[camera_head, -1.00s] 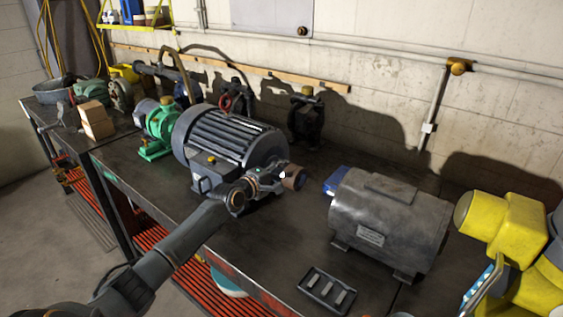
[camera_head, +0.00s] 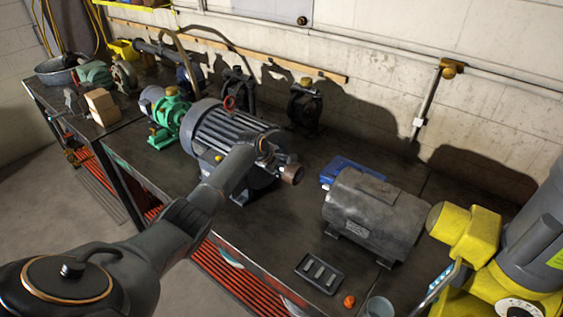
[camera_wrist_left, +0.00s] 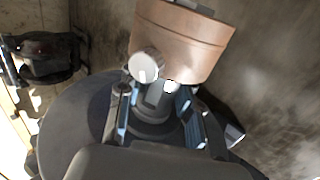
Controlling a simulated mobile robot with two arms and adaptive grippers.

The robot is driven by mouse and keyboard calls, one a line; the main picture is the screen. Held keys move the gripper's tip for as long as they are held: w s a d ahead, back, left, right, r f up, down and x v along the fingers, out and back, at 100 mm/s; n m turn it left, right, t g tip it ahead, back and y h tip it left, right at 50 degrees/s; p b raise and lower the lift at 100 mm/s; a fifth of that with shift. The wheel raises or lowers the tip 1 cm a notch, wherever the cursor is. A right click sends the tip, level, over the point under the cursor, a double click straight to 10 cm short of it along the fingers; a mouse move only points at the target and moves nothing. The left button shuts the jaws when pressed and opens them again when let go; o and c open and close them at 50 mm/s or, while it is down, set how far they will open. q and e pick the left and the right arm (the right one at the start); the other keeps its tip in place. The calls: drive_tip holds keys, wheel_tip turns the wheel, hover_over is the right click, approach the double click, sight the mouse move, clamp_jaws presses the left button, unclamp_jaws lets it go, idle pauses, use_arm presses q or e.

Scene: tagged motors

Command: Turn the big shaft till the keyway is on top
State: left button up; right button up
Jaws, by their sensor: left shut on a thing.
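The big dark grey ribbed motor (camera_head: 215,128) stands on the bench in the head view. A copper-brown cylindrical piece (camera_head: 292,175) is at its shaft end, and it also shows large at the top of the left wrist view (camera_wrist_left: 185,40). My left gripper (camera_wrist_left: 158,108) is shut on the grey shaft (camera_wrist_left: 155,97) just behind the copper piece, with blue-edged fingers on both sides. A bright round end (camera_wrist_left: 145,66) shows beside the copper piece. I cannot make out the keyway. My right gripper is not in view.
A second grey motor (camera_head: 372,215) stands to the right, with a blue item (camera_head: 345,170) behind it. A dark tray (camera_head: 320,273) and an orange knob (camera_head: 349,301) lie near the front edge. A yellow machine (camera_head: 468,235) is at far right. A green pump (camera_head: 170,118) stands left.

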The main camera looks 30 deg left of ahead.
use_arm(q)
drive_tip(key=shift+g+b, duration=0.3)
drive_tip(key=shift+g, duration=0.7)
drive_tip(key=o, duration=1.2)
drive_tip(key=shift+v, duration=6)
drive_tip(key=shift+w+d, duration=0.1)
drive_tip(key=shift+c, duration=0.3)
